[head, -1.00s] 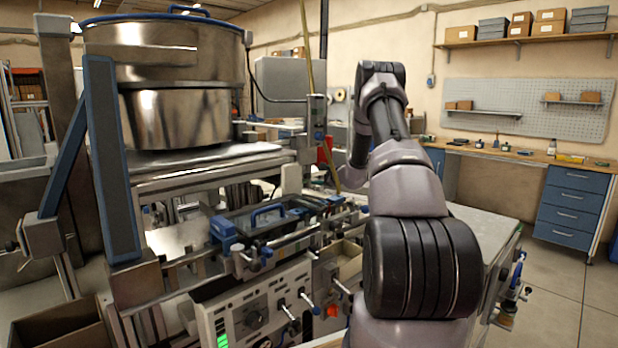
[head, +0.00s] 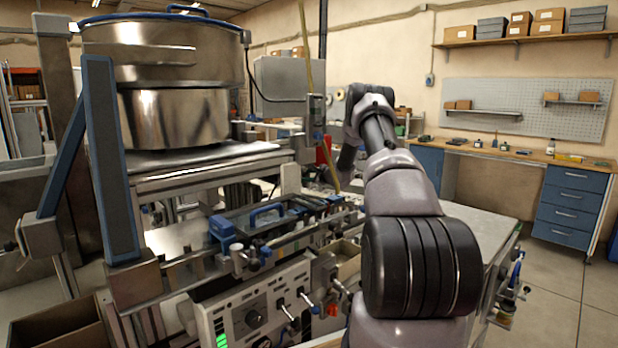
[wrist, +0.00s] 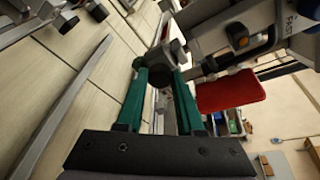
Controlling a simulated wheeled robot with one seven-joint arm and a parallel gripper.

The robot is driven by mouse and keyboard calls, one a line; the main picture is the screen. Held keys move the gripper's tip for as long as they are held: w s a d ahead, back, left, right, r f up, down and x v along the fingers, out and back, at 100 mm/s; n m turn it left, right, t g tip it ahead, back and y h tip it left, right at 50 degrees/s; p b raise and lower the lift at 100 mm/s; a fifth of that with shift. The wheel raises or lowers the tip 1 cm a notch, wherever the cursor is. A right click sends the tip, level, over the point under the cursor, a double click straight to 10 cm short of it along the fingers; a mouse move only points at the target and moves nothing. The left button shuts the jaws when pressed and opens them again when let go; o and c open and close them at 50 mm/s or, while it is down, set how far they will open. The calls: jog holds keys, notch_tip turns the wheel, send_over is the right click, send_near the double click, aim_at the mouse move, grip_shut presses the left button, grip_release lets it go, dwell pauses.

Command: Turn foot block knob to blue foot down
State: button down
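In the wrist view, my gripper (wrist: 160,76) has two green fingers standing apart. A dark round knob (wrist: 160,78) on a grey metal fitting (wrist: 170,50) shows between the fingertips. It looks like the foot block knob, but I cannot tell whether the fingers touch it. No blue foot can be made out beside it. In the head view, my arm reaches away over the machine and hides my gripper and the knob.
A red part (wrist: 230,90) is close to the right of the fingers in the wrist view. In the head view, a large steel pot (head: 165,50) stands at left, above a control panel (head: 265,310) with levers. A blue drawer bench (head: 570,205) is far right.

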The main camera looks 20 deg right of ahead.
jog(key=shift+m, duration=0.4)
jog(key=m, duration=0.2)
jog(key=shift+d+r+m+g+y, duration=0.1)
jog(key=shift+m+g+y, duration=0.2)
jog(key=shift+g+y, duration=0.1)
jog(key=m+y, duration=0.1)
jog(key=m, duration=0.3)
jog(key=shift+d+g, duration=0.15)
jog(key=shift+g, duration=0.25)
jog(key=m, duration=0.2)
jog(key=m+y, duration=0.1)
jog(key=m, duration=0.1)
jog(key=shift+w+d+y, duration=0.1)
jog(key=shift+d+y, duration=0.05)
jog(key=shift+y, duration=0.15)
jog(key=m+y, duration=0.1)
jog(key=m, duration=0.2)
jog(key=shift+m, duration=0.4)
jog(key=shift+d, duration=0.1)
jog(key=c, duration=0.5)
grip_release()
